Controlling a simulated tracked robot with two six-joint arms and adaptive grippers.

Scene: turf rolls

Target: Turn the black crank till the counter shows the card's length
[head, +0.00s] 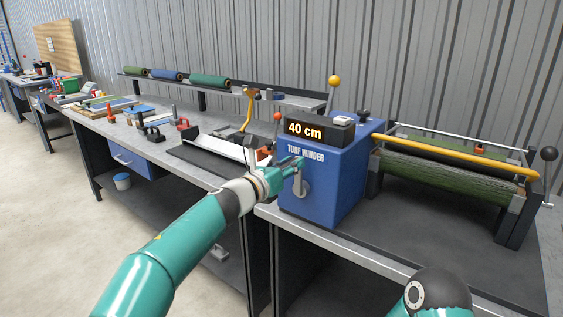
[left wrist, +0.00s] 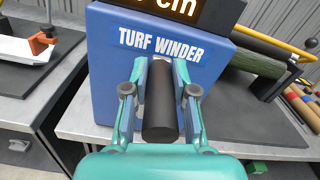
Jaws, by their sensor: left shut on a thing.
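The blue turf winder (head: 345,185) stands on the bench. Its counter (head: 304,128) reads 40 cm in the head view; the left wrist view cuts off the counter's (left wrist: 185,10) top. My left gripper (head: 290,168) is at the front of the blue housing. In the left wrist view its fingers (left wrist: 160,100) are shut on the black crank handle (left wrist: 160,120), one on each side. In the head view the gripper hides most of the crank; a grey part of it (head: 303,184) shows. I cannot make out a card with a readable length. My right gripper is out of view.
A roller frame with green turf (head: 450,178) and a yellow bar (head: 455,160) stands right of the winder. Left are a dark tray (head: 205,160) and several tools. Turf rolls (head: 209,81) lie on a rear shelf.

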